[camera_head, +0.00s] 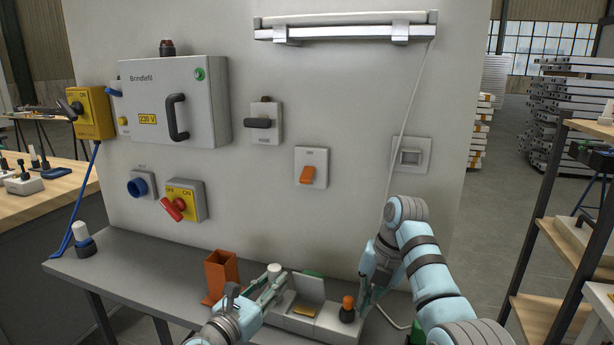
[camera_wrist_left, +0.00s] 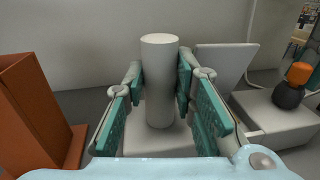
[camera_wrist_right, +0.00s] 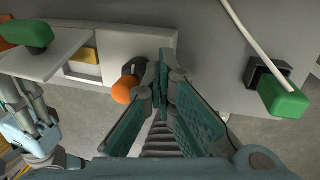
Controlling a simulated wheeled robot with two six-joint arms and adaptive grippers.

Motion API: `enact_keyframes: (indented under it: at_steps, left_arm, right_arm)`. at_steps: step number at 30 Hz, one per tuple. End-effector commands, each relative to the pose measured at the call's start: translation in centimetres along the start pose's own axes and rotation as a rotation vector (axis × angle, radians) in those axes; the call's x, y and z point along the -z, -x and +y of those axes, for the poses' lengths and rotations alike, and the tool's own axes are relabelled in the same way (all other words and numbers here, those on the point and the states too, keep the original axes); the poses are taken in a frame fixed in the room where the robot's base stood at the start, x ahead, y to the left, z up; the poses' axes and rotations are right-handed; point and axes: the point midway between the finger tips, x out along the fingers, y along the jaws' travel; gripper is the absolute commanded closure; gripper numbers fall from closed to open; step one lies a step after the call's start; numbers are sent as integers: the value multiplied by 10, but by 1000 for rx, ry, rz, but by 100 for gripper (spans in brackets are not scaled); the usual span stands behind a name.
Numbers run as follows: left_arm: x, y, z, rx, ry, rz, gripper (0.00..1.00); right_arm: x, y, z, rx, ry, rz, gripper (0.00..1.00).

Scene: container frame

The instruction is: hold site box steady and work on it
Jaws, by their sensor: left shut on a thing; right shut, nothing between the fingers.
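The site box is a light grey box (camera_head: 310,328) on the grey shelf in the head view, with a raised lid plate (camera_head: 308,287) and a yellowish piece (camera_head: 303,311) in its open recess. A pale upright post (camera_wrist_left: 159,85) stands at its left end. My left gripper (camera_head: 270,288) is shut on this post, with fingers on both sides. An orange-topped black knob (camera_head: 348,304) stands at the box's right end; it also shows in the right wrist view (camera_wrist_right: 122,90). My right gripper (camera_wrist_right: 163,62) is shut and empty, close beside the knob; contact is unclear.
An orange open holder (camera_head: 220,277) stands left of the box. A green block with a black part (camera_wrist_right: 284,98) and pale cable lies right of my right gripper. The wall panel behind carries a grey cabinet (camera_head: 174,102) and several switches. The shelf's left part is mostly clear.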

Motion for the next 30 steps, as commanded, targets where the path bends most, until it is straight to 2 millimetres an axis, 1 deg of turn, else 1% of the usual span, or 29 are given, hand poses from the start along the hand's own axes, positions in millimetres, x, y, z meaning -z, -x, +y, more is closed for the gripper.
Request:
enact_keyframes:
  at_steps: [16,30]
  left_arm:
    - [0,0,-1,2,1,-1,100]
    - [0,0,-1,2,2,-1,100]
  right_arm:
    - [4,-2,5,-3,3,4,100]
    - [17,-1,3,-4,4,3,100]
